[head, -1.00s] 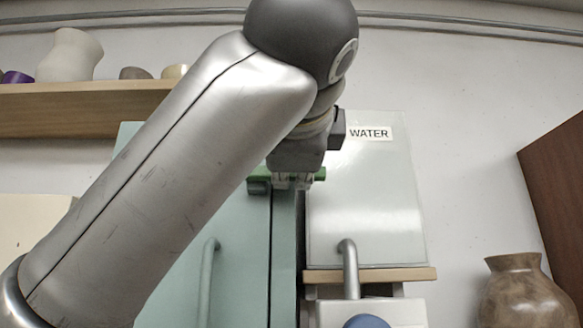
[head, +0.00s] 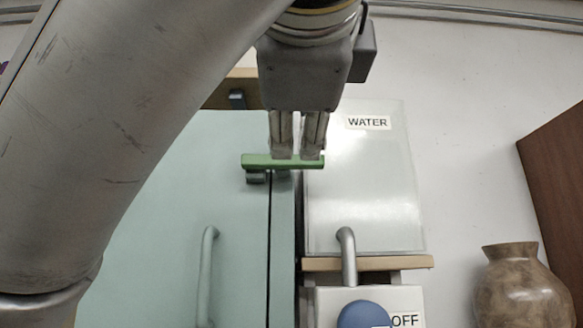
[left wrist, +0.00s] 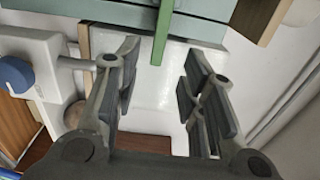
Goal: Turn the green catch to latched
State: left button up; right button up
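The green catch (head: 262,161) is a bar lying level across the top of the pale green cabinet door (head: 180,200) and past its right edge. My left gripper (head: 298,152) comes down from above at the bar's right part, its fingertips overlapping it in the head view. In the left wrist view the two fingers (left wrist: 162,58) are spread wide apart, and the end of the green catch (left wrist: 160,35) shows in the gap between them. Whether either finger touches the bar cannot be told. My right gripper is not in view.
A white panel marked WATER (head: 365,190) stands right of the catch. The door handle (head: 206,275) is lower left. A brown vase (head: 520,285) stands at right.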

pick_arm(q)
jog(key=s, duration=0.2)
jog(key=shift+s+a, duration=0.15)
jog(key=shift+s, duration=0.25)
